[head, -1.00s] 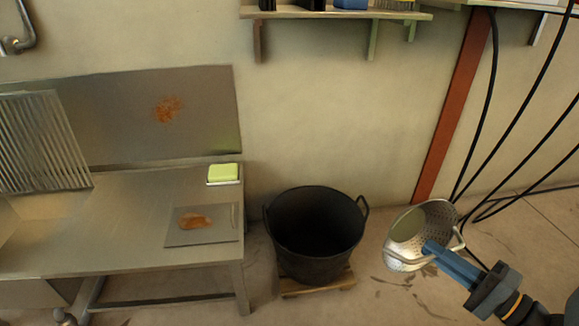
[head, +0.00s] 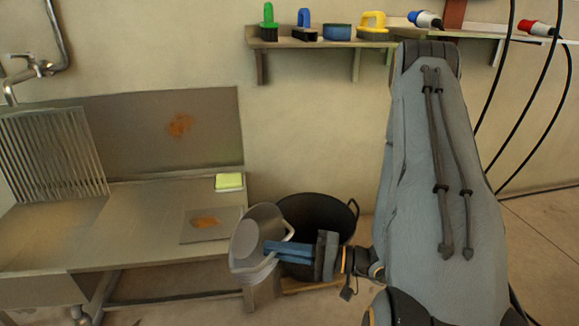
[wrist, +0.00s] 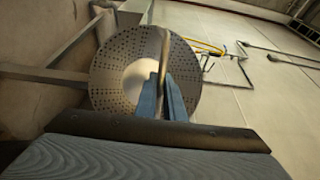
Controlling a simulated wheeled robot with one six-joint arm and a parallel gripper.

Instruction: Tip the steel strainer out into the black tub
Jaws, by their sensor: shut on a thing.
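My gripper (head: 272,247), with blue fingers, is shut on the steel strainer (head: 244,250) by its side handle. The strainer is held in the air, tilted, in front of the tub's left side and near the bench's right end. In the wrist view the strainer's perforated wall (wrist: 106,72) shows around the fingers (wrist: 162,98). Whether anything is inside it I cannot tell. The black tub (head: 318,207) stands upright behind the gripper. Its front is partly covered by the strainer and gripper, and its inside looks dark.
The tub stands on a low wooden platform (head: 298,286). A steel bench (head: 130,225) at left holds a yellow-green sponge (head: 229,181) and a stained board (head: 190,236). A wall shelf (head: 290,43) with brushes is above. Black cables (head: 510,95) hang at right.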

